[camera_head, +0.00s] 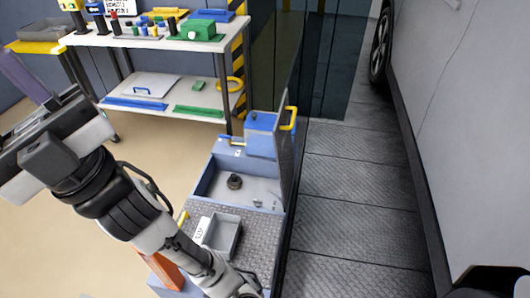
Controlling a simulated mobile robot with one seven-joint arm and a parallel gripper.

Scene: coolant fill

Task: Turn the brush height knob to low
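A dark round knob-like part (234,181) sits on the grey floor of an open, blue-walled compartment (209,178) near the middle of the head view. I cannot read any low or high marking at it, and cannot tell for sure that it is the brush height knob. My gripper (55,150) appears to be at the left edge, up and to the left of the compartment and well apart from it. Its fingers are not clearly seen, so whether it is open or shut does not show. My arm crosses the lower left.
A blue block (262,122) with a yellow handle (290,118) stands behind the compartment, beside a dark upright panel. A grey tray (222,236) lies on the textured deck in front. A white shelf (160,35) holds several items behind. A grey vehicle (470,110) stands right.

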